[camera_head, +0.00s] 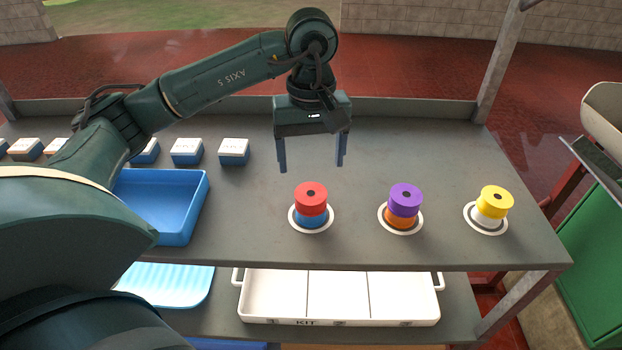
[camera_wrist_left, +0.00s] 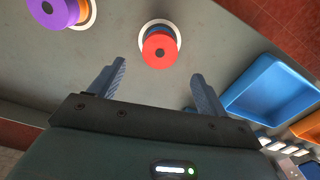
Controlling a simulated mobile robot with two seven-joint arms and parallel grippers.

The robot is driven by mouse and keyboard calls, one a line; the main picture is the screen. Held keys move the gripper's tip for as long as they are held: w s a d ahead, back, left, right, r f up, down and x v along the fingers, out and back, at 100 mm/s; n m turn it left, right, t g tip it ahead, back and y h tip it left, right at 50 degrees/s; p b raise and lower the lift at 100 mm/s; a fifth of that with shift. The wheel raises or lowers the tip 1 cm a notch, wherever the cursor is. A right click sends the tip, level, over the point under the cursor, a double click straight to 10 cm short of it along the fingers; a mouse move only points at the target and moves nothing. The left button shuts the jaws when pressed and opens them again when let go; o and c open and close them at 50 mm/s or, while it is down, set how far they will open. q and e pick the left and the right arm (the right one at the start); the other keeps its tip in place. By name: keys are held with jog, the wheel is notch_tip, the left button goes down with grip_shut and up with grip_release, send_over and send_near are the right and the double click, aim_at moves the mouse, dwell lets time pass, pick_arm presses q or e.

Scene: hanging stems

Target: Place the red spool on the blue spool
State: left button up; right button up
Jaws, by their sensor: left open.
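The red spool (camera_head: 311,194) sits on top of the blue spool (camera_head: 311,219), which stands on a white ring marker (camera_head: 296,222) on the grey table. In the left wrist view the red spool (camera_wrist_left: 159,50) shows beyond the fingers, and the blue spool is mostly hidden under it. My left gripper (camera_head: 312,168) is open and empty, above and behind the stack, apart from it. It also shows in the left wrist view (camera_wrist_left: 155,88) with its two fingers spread. My right gripper is not in view.
A blue tray (camera_head: 190,238) is at left. A white kit tray (camera_head: 338,322) is on the lower shelf.

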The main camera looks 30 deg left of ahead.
pick_arm(q)
notch_tip(320, 180, up, 4)
jog(key=shift+r, duration=0.25)
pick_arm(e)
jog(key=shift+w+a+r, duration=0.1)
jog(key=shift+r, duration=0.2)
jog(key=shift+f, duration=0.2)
pick_arm(q)
jog(key=shift+s+f, duration=0.1)
